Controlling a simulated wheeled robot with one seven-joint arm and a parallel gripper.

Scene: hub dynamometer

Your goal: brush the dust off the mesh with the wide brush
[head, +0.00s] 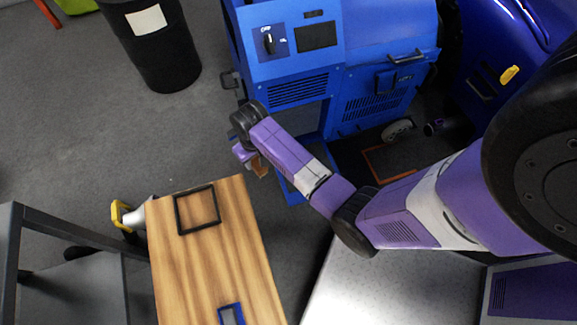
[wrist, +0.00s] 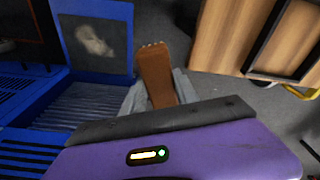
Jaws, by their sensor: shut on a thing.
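My gripper (wrist: 158,95) is shut on a brown wooden brush (wrist: 154,70), whose far edge shows small pale tips. In the head view the gripper hangs between the wooden table and the blue machine, with the brown brush (head: 259,166) just below it. The mesh looks to be the dark grey panel (wrist: 75,27) in a blue frame, with a pale dust patch (wrist: 95,41) near its middle. The brush is to the right of this panel in the wrist view, apart from it in the picture. In the head view my arm hides most of that panel.
The blue machine (head: 290,70) has a grey ribbed opening (wrist: 90,103) beside the panel. A wooden table (head: 220,255) carries a black square frame (head: 215,208) and a small blue-framed piece (head: 222,318). A black bin (head: 160,60) stands at the back left. Open floor lies between.

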